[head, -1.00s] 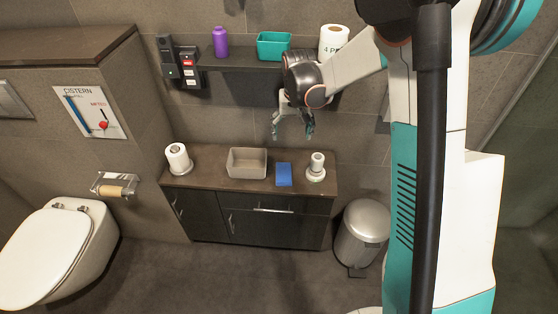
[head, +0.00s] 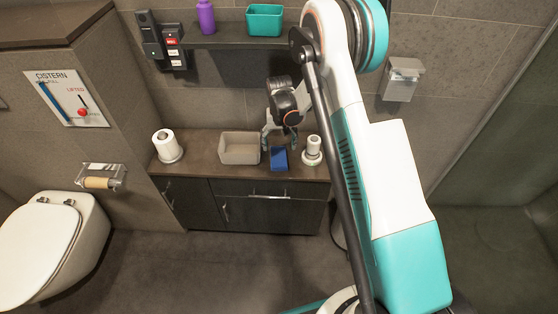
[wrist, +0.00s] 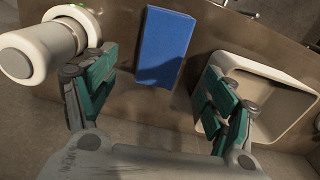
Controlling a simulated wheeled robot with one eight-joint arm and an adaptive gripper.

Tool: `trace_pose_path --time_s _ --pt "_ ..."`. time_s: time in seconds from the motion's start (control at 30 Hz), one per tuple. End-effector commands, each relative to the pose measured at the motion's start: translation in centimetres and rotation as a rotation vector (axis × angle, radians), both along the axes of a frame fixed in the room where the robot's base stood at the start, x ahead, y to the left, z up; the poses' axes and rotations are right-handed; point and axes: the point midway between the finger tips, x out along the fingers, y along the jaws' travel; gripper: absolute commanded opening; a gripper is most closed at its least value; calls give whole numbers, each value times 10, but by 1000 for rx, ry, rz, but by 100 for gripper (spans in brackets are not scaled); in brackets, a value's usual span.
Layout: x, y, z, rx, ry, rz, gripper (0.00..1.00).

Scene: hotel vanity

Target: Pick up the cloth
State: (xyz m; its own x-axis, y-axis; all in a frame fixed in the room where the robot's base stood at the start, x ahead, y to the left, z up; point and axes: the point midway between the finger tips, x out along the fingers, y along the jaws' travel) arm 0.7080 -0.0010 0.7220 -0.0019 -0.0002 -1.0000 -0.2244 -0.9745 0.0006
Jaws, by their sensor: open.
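My gripper (head: 280,138) is open just above and behind the cloth, pointing down. In the wrist view my gripper (wrist: 155,95) shows its two teal-padded fingers wide apart with nothing between them. No contact with the cloth shows.
The beige bin (head: 239,149) stands close left of the cloth, and my right-hand finger in the wrist view overlaps this bin (wrist: 268,95). A toilet roll (head: 167,146) stands farther left. A shelf (head: 215,41) holds a purple bottle (head: 206,17) and teal box (head: 265,20).

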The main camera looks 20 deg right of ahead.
Motion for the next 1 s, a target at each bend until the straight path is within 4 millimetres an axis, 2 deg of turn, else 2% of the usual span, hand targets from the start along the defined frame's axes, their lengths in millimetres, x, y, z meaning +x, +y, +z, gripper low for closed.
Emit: trace_pose_path --time_s 0.1,0.37,0.67,0.93,1.0 --pt "0 0 -14 0 0 0 78" --pt "0 0 -28 0 0 0 78" --pt "0 1 -67 0 0 0 78" --pt "0 1 -69 0 0 0 78" --pt "0 1 -69 0 0 0 62"
